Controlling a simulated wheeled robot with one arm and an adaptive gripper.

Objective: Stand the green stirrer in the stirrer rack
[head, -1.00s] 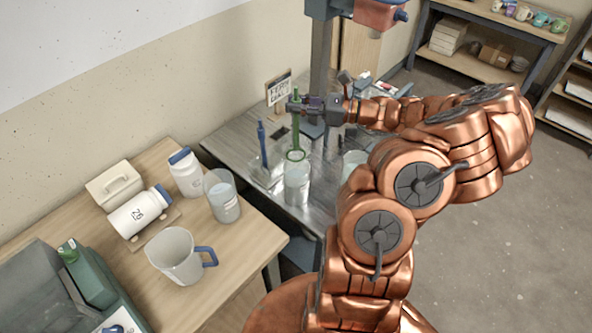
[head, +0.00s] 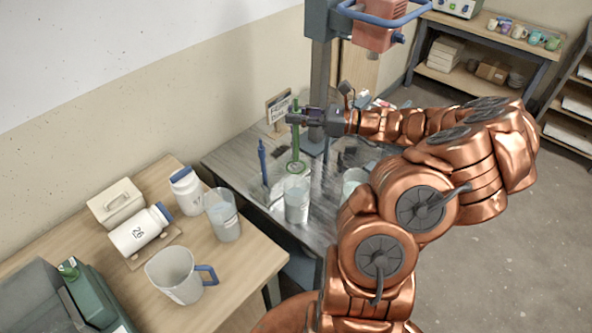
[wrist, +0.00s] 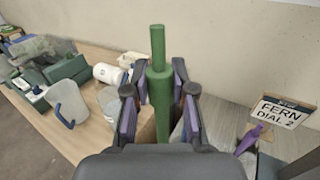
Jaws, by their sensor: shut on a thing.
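The green stirrer (head: 296,141) stands upright in my gripper (head: 297,118). A green ring shows at its lower end in the head view, in front of or above a clear bucket (head: 297,205); I cannot tell its height. In the wrist view the stirrer (wrist: 160,95) rises between the purple-padded fingers of my gripper (wrist: 159,105), which are shut on it. A blue stirrer (head: 262,160) stands upright just left of the green one. The stirrer rack seems to be at its foot, but its outline is unclear. The green stirrer's lower end is hidden in the wrist view.
A sign (wrist: 279,112) reading "FERN DIAL 2" stands at the back of the grey table (head: 228,158). Another clear bucket (head: 354,182) is partly behind my arm. The wooden table at left holds a jug (head: 172,275), white bottles and a clear beaker (head: 222,215).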

